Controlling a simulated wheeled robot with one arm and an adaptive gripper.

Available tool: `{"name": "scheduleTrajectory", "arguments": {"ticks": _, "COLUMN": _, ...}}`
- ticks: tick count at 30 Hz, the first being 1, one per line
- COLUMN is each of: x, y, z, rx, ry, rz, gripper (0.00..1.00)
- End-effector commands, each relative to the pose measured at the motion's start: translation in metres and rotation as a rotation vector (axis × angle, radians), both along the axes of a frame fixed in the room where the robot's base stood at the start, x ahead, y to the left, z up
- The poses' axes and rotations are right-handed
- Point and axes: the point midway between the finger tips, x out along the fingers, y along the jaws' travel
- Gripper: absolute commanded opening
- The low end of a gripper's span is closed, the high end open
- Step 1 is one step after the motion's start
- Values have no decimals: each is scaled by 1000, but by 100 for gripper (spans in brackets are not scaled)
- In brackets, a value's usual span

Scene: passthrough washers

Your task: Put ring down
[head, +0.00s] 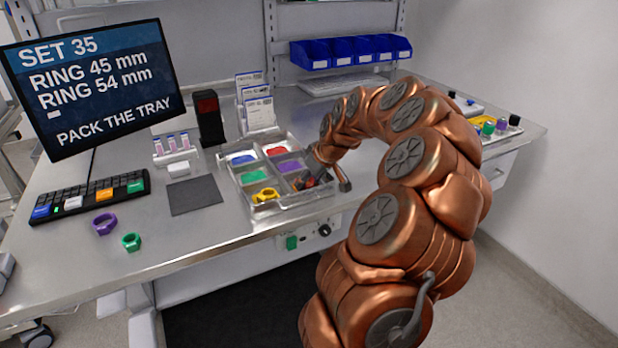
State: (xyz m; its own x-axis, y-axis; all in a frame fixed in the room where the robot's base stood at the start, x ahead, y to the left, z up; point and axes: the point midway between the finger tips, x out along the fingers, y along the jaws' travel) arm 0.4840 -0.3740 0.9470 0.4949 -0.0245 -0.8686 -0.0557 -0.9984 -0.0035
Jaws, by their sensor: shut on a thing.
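My gripper (312,181) is low over the front right compartment of the clear tray (290,208). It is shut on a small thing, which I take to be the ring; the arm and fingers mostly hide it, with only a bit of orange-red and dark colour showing. I cannot tell whether it touches the tray floor. A yellow ring (265,195) lies in the front left compartment. A purple ring (104,224) and a green ring (131,242) lie on the bench at the left. The screen (95,88) reads SET 35, RING 45 mm, RING 54 mm, PACK THE TRAY.
Blue, red, green and purple pieces fill other tray compartments. A dark mat (195,195) lies left of the tray. A keyboard (90,198), a black stand (209,118), card holders (258,112) and blue bins (350,52) stand around. Coloured knobs (495,127) sit at the right.

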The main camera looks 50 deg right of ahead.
Motion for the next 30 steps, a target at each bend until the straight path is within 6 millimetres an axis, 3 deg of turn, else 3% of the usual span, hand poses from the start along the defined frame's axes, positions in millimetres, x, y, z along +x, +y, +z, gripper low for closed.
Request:
{"name": "scheduleTrajectory", "arguments": {"ticks": 11, "x": 0, "y": -1, "z": -4, "rx": -2, "ry": -2, "rz": -1, "gripper": 31}}
{"name": "scheduleTrajectory", "arguments": {"ticks": 12, "x": 0, "y": -1, "z": -4, "rx": -2, "ry": -2, "rz": -1, "gripper": 55}}
{"name": "scheduleTrajectory", "arguments": {"ticks": 15, "x": 0, "y": -1, "z": -3, "rx": -2, "ry": -2, "rz": -1, "gripper": 64}}
{"name": "scheduleTrajectory", "arguments": {"ticks": 30, "x": -4, "y": -1, "z": 8, "rx": -5, "ry": -5, "rz": -2, "gripper": 64}}
